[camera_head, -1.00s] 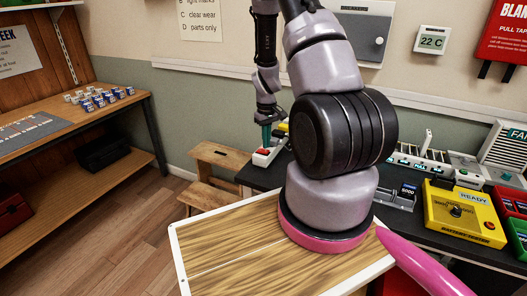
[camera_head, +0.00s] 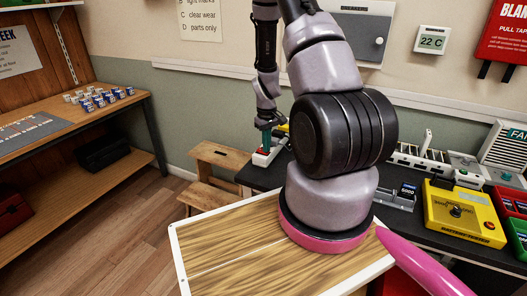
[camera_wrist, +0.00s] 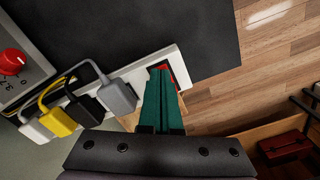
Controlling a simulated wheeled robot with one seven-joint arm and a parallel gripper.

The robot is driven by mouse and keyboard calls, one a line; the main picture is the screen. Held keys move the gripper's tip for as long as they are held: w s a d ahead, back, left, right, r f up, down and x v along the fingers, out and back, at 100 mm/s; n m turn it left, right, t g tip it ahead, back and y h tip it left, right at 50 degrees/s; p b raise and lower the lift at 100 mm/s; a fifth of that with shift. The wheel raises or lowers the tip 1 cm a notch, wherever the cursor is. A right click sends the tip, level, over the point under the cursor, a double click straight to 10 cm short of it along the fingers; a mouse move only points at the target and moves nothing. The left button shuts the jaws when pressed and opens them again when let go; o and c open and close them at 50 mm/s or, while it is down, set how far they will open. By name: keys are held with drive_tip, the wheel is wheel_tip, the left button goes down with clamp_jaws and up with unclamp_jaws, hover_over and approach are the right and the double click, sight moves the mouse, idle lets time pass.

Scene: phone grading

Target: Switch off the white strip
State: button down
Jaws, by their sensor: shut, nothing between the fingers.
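The white strip (camera_wrist: 140,72) lies along the edge of the dark worktop in the wrist view, with several plugs in it. Its red switch (camera_wrist: 180,78) is at the end nearest my gripper. My gripper (camera_wrist: 160,72) is shut and empty, its green fingers over the switch and hiding part of it. I cannot tell whether the tips touch it or which way the rocker is tilted. In the head view my gripper (camera_head: 266,138) points down at the strip (camera_head: 262,158) at the left end of the worktop.
Grey, black, yellow and white plugs (camera_wrist: 118,97) stand close beside my fingers. A box with a red knob (camera_wrist: 12,62) is at the wrist view's left. A wooden step stool (camera_head: 218,156) stands left of the worktop. A yellow tester (camera_head: 465,213) reads READY.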

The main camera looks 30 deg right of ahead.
wheel_tip(320, 180, up, 7)
idle(0.8)
idle(0.4)
drive_tip(key=s+a+r+m+t, duration=0.1)
drive_tip(key=a+r, duration=0.2)
drive_tip(key=r, duration=0.5)
drive_tip(key=s+a+r+m+t+y, duration=0.1)
drive_tip(key=s+a+r, duration=0.1)
drive_tip(key=r, duration=0.6)
drive_tip(key=s+a+r+m+t, duration=0.1)
drive_tip(key=a+r+t, duration=0.15)
drive_tip(key=r, duration=0.55)
drive_tip(key=s+a+r+m+t+y, duration=0.1)
drive_tip(key=s+a+r, duration=0.5)
drive_tip(key=s+r, duration=0.7)
drive_tip(key=s+m+t, duration=0.1)
drive_tip(key=s, duration=0.1)
drive_tip(key=shift+s+m+t, duration=0.35)
drive_tip(key=shift+m, duration=0.05)
